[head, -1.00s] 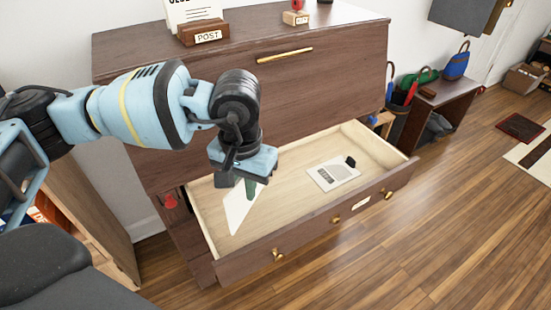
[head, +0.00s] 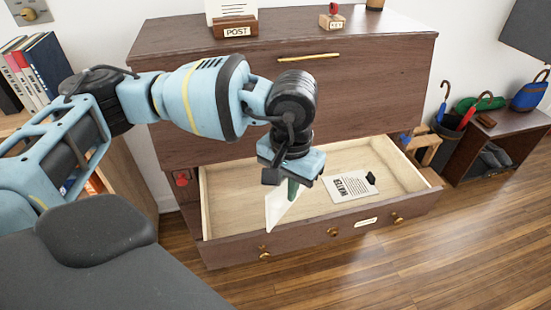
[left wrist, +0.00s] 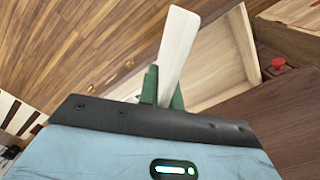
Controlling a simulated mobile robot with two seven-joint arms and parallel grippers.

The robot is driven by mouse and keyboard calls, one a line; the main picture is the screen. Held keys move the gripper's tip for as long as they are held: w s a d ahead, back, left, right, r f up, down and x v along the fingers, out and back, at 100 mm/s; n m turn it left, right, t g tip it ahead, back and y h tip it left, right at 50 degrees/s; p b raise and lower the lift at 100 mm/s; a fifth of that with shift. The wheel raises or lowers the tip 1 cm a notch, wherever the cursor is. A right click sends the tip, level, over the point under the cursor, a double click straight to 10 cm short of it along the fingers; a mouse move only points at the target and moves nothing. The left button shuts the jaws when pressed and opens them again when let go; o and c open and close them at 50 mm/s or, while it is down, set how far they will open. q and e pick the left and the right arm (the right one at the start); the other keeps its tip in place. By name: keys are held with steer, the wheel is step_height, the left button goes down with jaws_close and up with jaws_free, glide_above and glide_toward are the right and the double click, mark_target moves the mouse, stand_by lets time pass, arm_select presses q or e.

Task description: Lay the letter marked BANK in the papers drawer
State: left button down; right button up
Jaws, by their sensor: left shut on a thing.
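My left gripper (head: 292,188) is shut on a white letter (head: 278,207) and holds it tilted over the open drawer. In the left wrist view the letter (left wrist: 178,45) sticks up between the green fingertips (left wrist: 162,88). I cannot read any marking on it. The open drawer (head: 232,190) has a pale wooden inside and a dark front with brass knobs. Its front label (head: 366,222) is too small to read. A paper (head: 345,190) that seems marked WATER lies flat in its right half, with a black clip at one corner. My right gripper is not in view.
The dark cabinet (head: 240,105) rises behind the drawer, with a POST holder (head: 236,30) on top. A red knob (head: 181,179) is left of the drawer. A bench (head: 500,125) and an umbrella stand (head: 447,125) are at right. The drawer's left floor is bare.

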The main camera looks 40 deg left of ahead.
arm_select(q)
steer(key=shift+d, duration=0.1)
steer(key=w+n, duration=0.1)
steer(key=n, duration=0.2)
steer(key=w+f+n, duration=0.1)
steer(key=n, duration=0.2)
steer(key=w+n+g+y, duration=0.1)
steer(key=n, duration=0.3)
steer(key=shift+f, duration=0.3)
steer(key=w+a+f+m+t+h, duration=0.2)
steer(key=a+m, duration=0.5)
steer(key=m, duration=1.1)
steer(key=w+a+f+m+t+h, duration=0.3)
steer(key=w+a+f+m+t, duration=0.1)
steer(key=m, duration=1.4)
steer(key=w+a+f, duration=0.1)
steer(key=w+a, duration=0.1)
steer(key=a, duration=0.1)
steer(key=shift+w, duration=0.15)
